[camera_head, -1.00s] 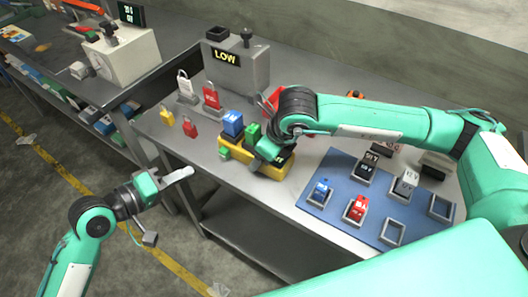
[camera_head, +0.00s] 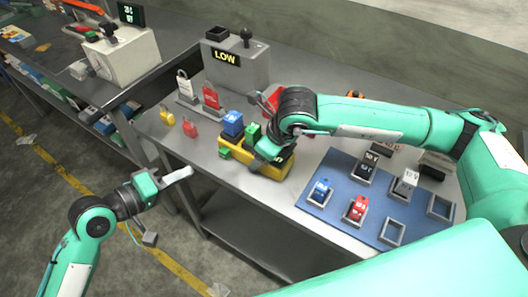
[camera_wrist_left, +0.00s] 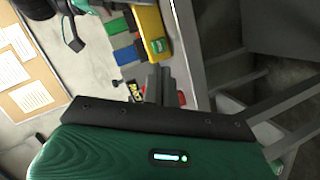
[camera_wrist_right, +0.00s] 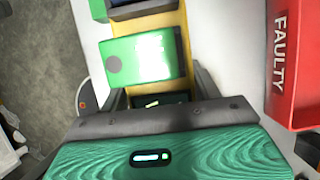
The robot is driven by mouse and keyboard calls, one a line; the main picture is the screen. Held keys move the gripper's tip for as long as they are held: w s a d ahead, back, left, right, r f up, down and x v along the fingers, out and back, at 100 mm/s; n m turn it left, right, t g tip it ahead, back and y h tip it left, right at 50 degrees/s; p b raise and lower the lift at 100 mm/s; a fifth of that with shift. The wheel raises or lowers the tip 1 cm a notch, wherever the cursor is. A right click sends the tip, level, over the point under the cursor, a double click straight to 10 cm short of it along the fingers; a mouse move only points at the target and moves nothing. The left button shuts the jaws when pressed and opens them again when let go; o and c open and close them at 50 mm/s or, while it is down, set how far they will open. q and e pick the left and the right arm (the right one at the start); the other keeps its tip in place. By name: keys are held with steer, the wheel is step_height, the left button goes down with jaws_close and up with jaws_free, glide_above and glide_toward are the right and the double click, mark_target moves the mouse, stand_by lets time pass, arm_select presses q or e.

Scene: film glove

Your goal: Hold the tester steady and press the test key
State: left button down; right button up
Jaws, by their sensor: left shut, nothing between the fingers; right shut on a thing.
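The tester (camera_head: 270,172) is a yellow body on the table, carrying a blue block (camera_head: 232,122) and green blocks (camera_head: 253,132). A small green piece (camera_head: 224,153) sits at its near left side; I cannot tell which part is the test key. My right gripper (camera_head: 272,160) is shut on the tester's right part; in the right wrist view its fingers (camera_wrist_right: 157,95) flank the yellow body below a green block (camera_wrist_right: 140,62). My left gripper (camera_head: 180,174) is shut and empty, left of the table's front edge and apart from the tester, which shows ahead in the left wrist view (camera_wrist_left: 150,28).
A grey box marked LOW (camera_head: 240,66) stands behind the tester. A blue mat (camera_head: 340,222) with several holders lies at right. A red FAULTY container (camera_wrist_right: 296,85) is close to my right gripper. A second bench stands at left.

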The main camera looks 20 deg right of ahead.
mark_target(217, 174)
arm_select(q)
steer(key=shift+s+d+f+n+t+y, duration=0.15)
steer(key=shift+s+f+n+t+y, duration=0.5)
steer(key=shift+t+y, duration=1.45)
steer(key=shift+s+d+f+n+t+y, duration=0.15)
steer(key=shift+s+f+n+t+y, duration=0.5)
steer(key=shift+t+y, duration=1.4)
steer(key=shift+s+d+f+n+t+y, duration=0.15)
steer(key=shift+s+f+n+t+y, duration=0.45)
steer(key=shift+t+y, duration=1.5)
steer(key=shift+f+t+h, duration=0.1)
steer(key=shift+t+h, duration=0.65)
steer(key=w+d, duration=0.2)
steer(key=d, duration=0.1)
steer(key=w+d, duration=0.3)
steer(key=shift+w, duration=0.25)
steer(key=shift+w+d, duration=0.2)
steer(key=shift+d, duration=0.1)
steer(key=shift+w+d, duration=0.1)
